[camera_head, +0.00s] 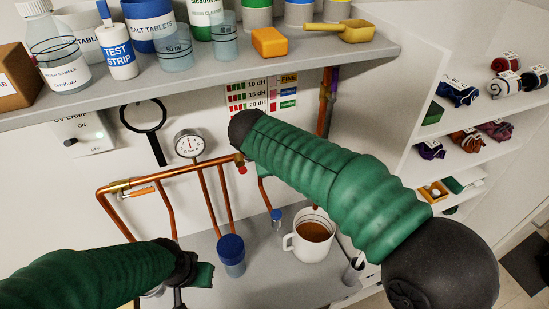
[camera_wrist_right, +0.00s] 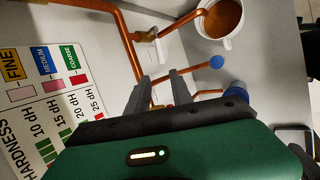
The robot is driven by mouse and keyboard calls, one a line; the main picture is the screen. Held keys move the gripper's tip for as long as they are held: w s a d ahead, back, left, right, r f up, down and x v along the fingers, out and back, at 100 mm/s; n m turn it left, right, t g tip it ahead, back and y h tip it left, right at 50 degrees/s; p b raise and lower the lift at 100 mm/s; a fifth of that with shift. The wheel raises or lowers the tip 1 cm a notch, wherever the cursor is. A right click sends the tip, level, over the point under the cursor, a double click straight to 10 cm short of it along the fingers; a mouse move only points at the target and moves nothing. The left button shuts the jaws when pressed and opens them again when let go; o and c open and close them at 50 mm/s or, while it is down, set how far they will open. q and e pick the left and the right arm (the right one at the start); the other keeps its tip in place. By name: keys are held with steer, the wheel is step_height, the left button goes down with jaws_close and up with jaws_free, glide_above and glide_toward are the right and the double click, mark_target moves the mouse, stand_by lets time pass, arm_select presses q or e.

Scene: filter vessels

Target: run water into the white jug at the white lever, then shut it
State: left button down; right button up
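The white jug (camera_head: 292,242) stands on the lower counter in the head view, with brown liquid inside. It also shows at the top of the right wrist view (camera_wrist_right: 227,44), with a copper spout end at its rim. A white lever (camera_wrist_right: 146,36) sits on the copper pipe left of the jug; my right arm hides it in the head view. My right gripper (camera_wrist_right: 159,77) has its fingers apart, with copper pipework between or behind them; I cannot tell whether they touch it. My left gripper (camera_head: 198,274) is low at the left, its fingers unclear.
Copper pipes (camera_head: 160,175) with a gauge (camera_head: 189,144) run along the wall. A blue-capped vessel (camera_head: 231,255) stands left of the jug. A blue knob (camera_wrist_right: 216,62) lies near my right fingers. The crowded upper shelf (camera_head: 215,75) overhangs the counter.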

steer(key=w+d+f+m+y, duration=0.1)
steer(key=m, duration=0.1)
steer(key=w+d+f+m+t+y+p, duration=0.1)
steer(key=m, duration=0.1)
steer(key=shift+w+d+f+m+p, duration=0.2)
steer(key=shift+w+f+m+p, duration=0.05)
steer(key=shift+f+m+p, duration=0.1)
jaws_close()
steer(key=s+d+m+t+y+p, duration=0.25)
steer(key=d+m+y, duration=0.4)
steer(key=m, duration=0.55)
steer(key=d+f+p+x, duration=0.1)
steer(key=f+p+x, duration=0.1)
steer(key=x, duration=0.9)
steer(key=shift+f+t+h+p, duration=0.2)
steer(key=shift+t+h+p, duration=0.25)
steer(key=shift+p, duration=0.35)
steer(key=shift+a, duration=0.15)
